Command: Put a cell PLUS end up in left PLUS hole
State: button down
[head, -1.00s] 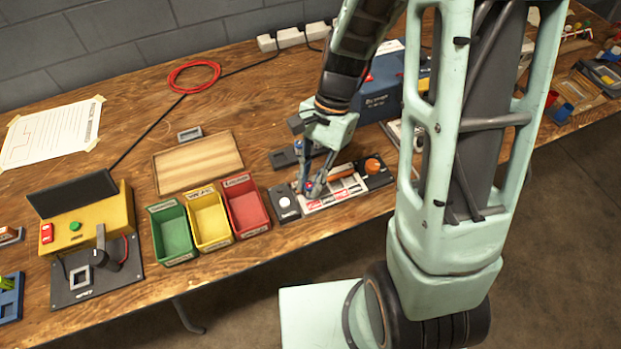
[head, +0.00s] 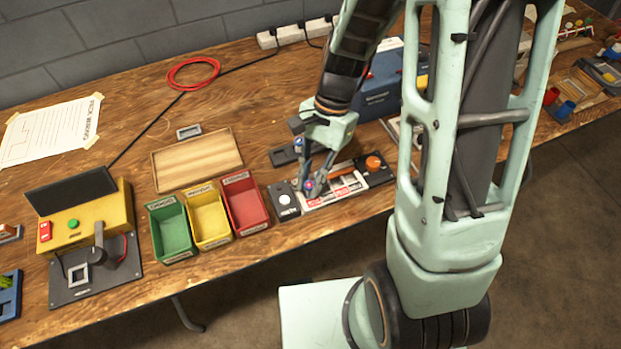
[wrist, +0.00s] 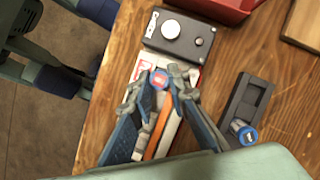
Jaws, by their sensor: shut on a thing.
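My gripper (wrist: 158,88) is shut on a cell (wrist: 159,79) over the near part of the charger. The cell's red end faces the wrist camera; the mark on it is too small to read. In the head view my gripper (head: 312,182) and the held cell (head: 309,184) are at the charger's left part. The charger (head: 348,188) has a white plate with red labels. The fingers and cell cover its holes, so I cannot tell whether the cell is in one. A second, blue-topped cell (wrist: 243,131) is in a dark holder (wrist: 251,98) beside the charger.
A dark block with a white button (wrist: 172,29) adjoins the charger's left end. An orange knob (head: 373,162) is at its right end. Red (head: 246,203), yellow (head: 209,218) and green (head: 171,229) bins stand to the left. A blue box (head: 378,98) is behind.

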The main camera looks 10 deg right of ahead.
jog(key=shift+f, duration=0.25)
jog(key=c, duration=1.8)
grip_release()
jog(key=shift+o, duration=0.2)
jog(key=shift+r+p, duration=3.1)
jog(key=shift+r, duration=0.45)
